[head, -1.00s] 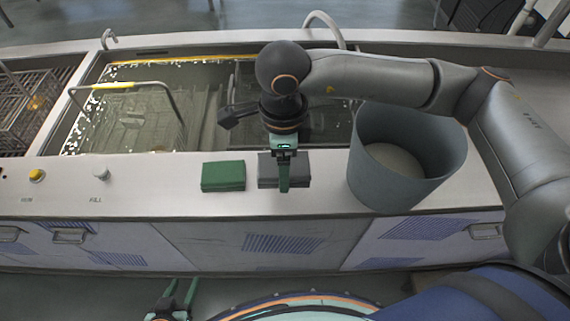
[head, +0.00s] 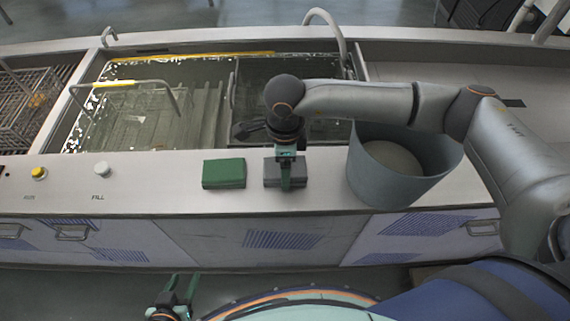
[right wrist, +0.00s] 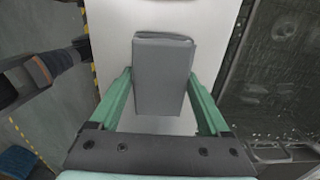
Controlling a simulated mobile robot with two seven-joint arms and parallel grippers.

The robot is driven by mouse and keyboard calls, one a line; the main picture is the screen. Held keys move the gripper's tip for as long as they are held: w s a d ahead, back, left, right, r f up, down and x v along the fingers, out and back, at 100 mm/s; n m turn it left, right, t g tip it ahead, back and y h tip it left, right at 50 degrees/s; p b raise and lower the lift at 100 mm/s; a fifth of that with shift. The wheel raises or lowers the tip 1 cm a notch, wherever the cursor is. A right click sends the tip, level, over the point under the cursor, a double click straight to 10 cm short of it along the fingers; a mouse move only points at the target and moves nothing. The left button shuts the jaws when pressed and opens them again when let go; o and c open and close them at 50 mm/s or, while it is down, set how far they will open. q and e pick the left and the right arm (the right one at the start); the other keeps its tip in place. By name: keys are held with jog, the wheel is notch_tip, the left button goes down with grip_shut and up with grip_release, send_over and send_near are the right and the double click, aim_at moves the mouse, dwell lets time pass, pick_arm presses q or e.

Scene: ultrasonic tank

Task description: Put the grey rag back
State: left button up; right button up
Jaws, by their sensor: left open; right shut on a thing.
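The grey rag (head: 299,174) is a folded block at the front ledge of the tank, right of a green rag. It also shows in the right wrist view (right wrist: 163,75), between the two green fingers. My right gripper (head: 285,186) points down over it and is shut on it, hiding its middle in the head view. I cannot tell whether the rag touches the ledge or is slightly above it. My left gripper (head: 184,278) is open and empty, low in front of the counter.
The green folded rag (head: 224,174) lies on the ledge (head: 140,186). A grey-blue bin (head: 398,186) stands to the right. Behind is the water-filled tank (head: 200,75) with a wire basket (head: 140,118). Knobs, yellow (head: 39,173) and white (head: 101,169), sit at left.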

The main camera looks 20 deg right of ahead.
jog(key=shift+f, duration=0.25)
jog(key=o, duration=1)
jog(key=shift+r, duration=0.15)
notch_tip(320, 180, up, 12)
jog(key=shift+r+b, duration=0.15)
jog(key=shift+b, duration=0.2)
jog(key=shift+s, duration=0.1)
